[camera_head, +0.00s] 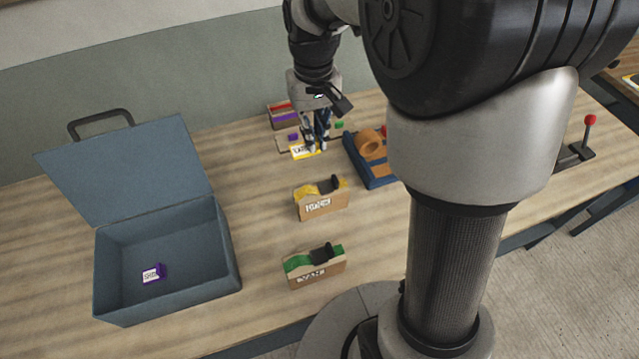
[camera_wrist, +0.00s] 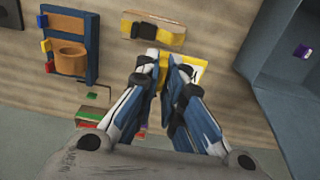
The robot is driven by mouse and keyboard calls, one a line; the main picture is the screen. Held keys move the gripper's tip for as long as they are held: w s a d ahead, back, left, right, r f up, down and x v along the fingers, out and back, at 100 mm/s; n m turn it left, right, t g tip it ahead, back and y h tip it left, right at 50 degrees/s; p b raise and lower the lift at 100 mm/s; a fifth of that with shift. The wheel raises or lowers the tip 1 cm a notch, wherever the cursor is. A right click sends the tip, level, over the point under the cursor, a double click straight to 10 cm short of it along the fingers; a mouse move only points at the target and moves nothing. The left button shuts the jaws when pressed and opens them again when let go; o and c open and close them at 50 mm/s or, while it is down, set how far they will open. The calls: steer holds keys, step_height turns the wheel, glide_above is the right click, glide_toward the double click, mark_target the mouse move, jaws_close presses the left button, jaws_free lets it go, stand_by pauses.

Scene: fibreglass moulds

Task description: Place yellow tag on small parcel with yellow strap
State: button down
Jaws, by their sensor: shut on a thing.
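The yellow tag (camera_head: 303,153), with a white printed face, is at the tips of my gripper (camera_head: 319,143). In the wrist view the tag (camera_wrist: 196,70) shows between and behind the fingertips (camera_wrist: 163,62), which are closed on it; the fingers hide part of it. The small parcel with yellow strap (camera_head: 318,207) is a brown box with a black clip on top and a white label on its front. It stands on the table, nearer the head camera than my gripper and apart from it. The same parcel (camera_wrist: 150,35) shows beyond the fingertips in the wrist view.
A parcel with green strap (camera_head: 315,268) stands nearer the front edge. An open blue-grey case (camera_head: 228,262) at left holds a purple tag (camera_head: 153,273). Other strapped items (camera_head: 283,112) lie behind my gripper.

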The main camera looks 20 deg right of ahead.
mark_target(315, 192)
step_height(315, 192, down, 17)
steer(key=b, duration=0.4)
steer(key=shift+b, duration=0.4)
steer(key=shift+f, duration=0.1)
steer(key=shift+f, duration=0.15)
steer(key=c, duration=1.7)
jaws_free()
step_height(315, 192, up, 12)
steer(key=p, duration=0.4)
steer(key=s+r+t, duration=0.1)
steer(key=s+r, duration=0.3)
steer(key=s, duration=0.3)
steer(key=s+a+r+t, duration=0.1)
steer(key=s+r+t, duration=0.1)
steer(key=s+r, duration=0.2)
steer(key=s+a+r+t, duration=0.1)
steer(key=s+r, duration=0.3)
steer(key=s, duration=0.6)
steer(key=shift+s+a+t, duration=0.15)
steer(key=shift+s+t, duration=0.05)
steer(key=shift+t, duration=0.1)
